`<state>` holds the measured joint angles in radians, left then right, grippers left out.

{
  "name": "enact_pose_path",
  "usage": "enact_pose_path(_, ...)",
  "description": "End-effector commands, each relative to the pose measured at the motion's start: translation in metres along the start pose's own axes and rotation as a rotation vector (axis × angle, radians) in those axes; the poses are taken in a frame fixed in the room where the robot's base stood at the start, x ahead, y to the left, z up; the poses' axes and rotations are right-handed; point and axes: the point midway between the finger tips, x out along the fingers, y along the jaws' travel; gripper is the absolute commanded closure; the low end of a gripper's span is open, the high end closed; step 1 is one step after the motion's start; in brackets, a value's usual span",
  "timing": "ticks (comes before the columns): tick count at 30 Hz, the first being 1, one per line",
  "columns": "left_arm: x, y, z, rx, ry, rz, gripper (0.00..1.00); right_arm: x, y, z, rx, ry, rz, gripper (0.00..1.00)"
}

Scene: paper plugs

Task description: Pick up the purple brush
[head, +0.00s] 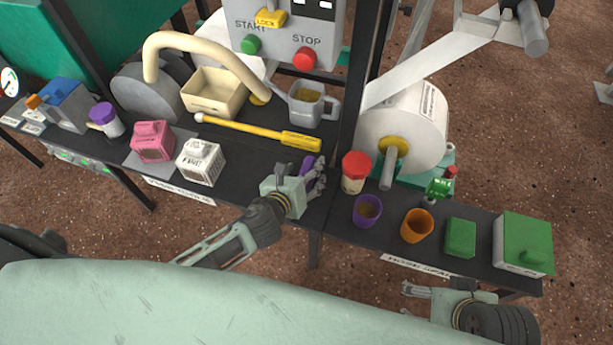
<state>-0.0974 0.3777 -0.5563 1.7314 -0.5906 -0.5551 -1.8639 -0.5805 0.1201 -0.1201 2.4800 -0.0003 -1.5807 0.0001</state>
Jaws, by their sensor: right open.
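A purple object, which looks like part of the purple brush (307,166), shows at the front edge of the dark bench, left of the post. Most of it is hidden behind my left gripper (317,181). The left gripper's fingers are right beside the purple part; I cannot tell whether they are around it or touching it. My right gripper (410,297) is open at the lower right, in front of the bench and away from the purple object.
A yellow long-handled tool (258,131) lies behind the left gripper. A grey mug (312,105) and cream tray (213,92) stand behind it. Right of the post are a red-lidded jar (355,171), a purple cup (367,210), an orange cup (417,225) and green boxes (522,244).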

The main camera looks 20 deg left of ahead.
Motion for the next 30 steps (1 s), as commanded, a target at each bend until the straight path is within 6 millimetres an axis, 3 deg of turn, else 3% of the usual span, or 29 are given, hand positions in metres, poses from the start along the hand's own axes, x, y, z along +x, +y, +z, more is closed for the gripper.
enact_pose_path(4,-0.0004,-0.0002,0.0005,-0.001,0.000,0.000,0.39,-0.0005,0.0000,0.0000,0.000,0.000,0.000,0.13)
enact_pose_path(22,-0.0007,0.0001,0.0003,-0.001,0.000,0.001,0.91,-0.0004,-0.0001,-0.0001,-0.001,0.000,0.000,0.13)
enact_pose_path(30,-0.0013,-0.0004,0.0018,-0.001,-0.001,0.000,0.92,-0.0013,0.0000,-0.0004,0.000,0.000,0.000,0.13)
